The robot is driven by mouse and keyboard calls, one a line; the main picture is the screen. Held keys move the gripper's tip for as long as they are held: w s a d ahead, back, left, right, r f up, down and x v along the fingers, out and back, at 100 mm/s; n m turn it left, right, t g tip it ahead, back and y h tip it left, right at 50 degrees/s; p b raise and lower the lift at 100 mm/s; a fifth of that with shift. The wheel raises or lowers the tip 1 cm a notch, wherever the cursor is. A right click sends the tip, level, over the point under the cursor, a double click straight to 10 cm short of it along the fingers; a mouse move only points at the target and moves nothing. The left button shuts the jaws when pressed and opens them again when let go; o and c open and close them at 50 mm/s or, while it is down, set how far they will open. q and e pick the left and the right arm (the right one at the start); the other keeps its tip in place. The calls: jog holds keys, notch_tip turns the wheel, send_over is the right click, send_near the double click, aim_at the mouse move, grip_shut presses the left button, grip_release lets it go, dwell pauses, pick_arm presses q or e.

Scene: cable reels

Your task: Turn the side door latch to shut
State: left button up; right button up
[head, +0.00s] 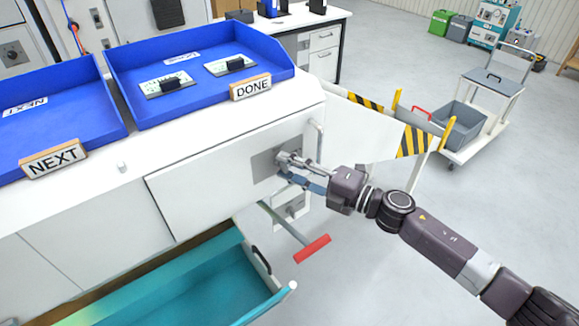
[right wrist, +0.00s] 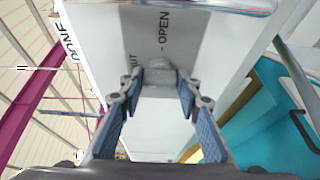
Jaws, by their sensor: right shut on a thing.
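The side door latch sits on a grey plate (head: 261,166) at the right end of a white panel (head: 200,195) under the worktop. In the right wrist view the latch's grey knob (right wrist: 160,72) is at the middle of the plate. The word OPEN is readable beside it, and another word is partly covered, with "UT" showing. My right gripper (head: 284,168) is at the plate, its blue-padded fingers shut on the knob; the fingers also show in the right wrist view (right wrist: 160,90). The fingers hide part of the knob, so its exact angle is unclear. My left gripper is not in view.
A metal bar handle (head: 317,140) stands just right of the latch. Below are a red-handled lever (head: 312,248) and an open teal drawer (head: 170,290). Blue trays marked NEXT (head: 50,110) and DONE (head: 200,45) are on top. A striped flap (head: 412,140) juts out right.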

jog(key=o, duration=1.2)
jog(key=shift+c, duration=0.2)
jog(key=v, duration=1.2)
